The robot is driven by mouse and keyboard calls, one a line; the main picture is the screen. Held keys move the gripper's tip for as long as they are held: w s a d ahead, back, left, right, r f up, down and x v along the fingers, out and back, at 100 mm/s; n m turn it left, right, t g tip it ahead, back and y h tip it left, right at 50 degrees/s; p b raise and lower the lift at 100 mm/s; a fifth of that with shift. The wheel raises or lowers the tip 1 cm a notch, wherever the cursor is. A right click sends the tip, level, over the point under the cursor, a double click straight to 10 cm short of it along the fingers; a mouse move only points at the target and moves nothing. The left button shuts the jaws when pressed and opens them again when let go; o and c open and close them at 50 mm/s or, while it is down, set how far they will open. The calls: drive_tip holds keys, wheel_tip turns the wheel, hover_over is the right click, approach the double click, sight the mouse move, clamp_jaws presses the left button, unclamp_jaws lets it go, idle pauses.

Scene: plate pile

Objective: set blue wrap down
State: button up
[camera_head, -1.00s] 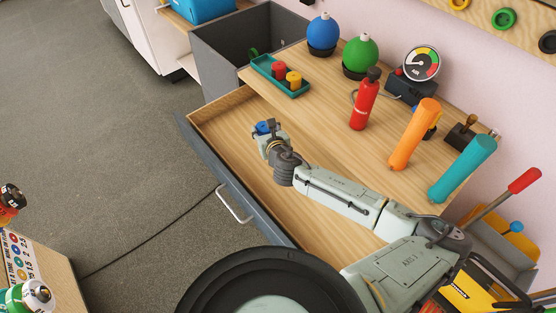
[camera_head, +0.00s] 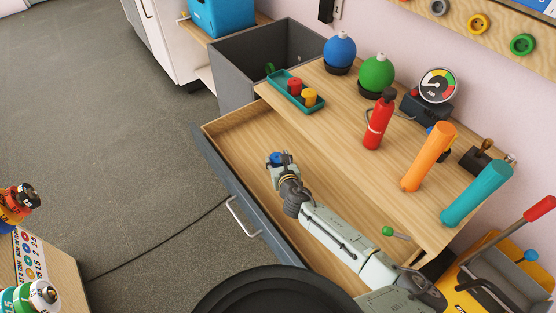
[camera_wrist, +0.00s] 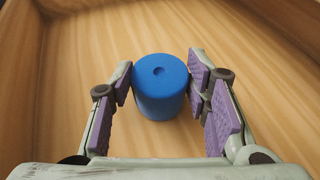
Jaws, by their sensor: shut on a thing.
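The blue wrap (camera_wrist: 160,88) is a short blue cylinder with a small dimple in its top. It stands between the purple pads of my gripper (camera_wrist: 163,92), which is shut on it, in the wrist view. In the head view the blue wrap (camera_head: 275,158) shows as a small blue patch at the end of my gripper (camera_head: 278,162), inside the open wooden drawer (camera_head: 240,137). The wrap is over the drawer floor; I cannot tell whether its underside touches the wood.
The drawer floor around the wrap is clear, with wooden walls at its sides. A green-headed item (camera_head: 388,231) lies near the drawer's right end. Above is a worktop with a teal tray (camera_head: 283,97) of red and yellow rolls, a red extinguisher (camera_head: 377,125) and an orange cylinder (camera_head: 428,158).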

drive_tip(key=o, duration=1.1)
drive_tip(key=shift+o, duration=0.2)
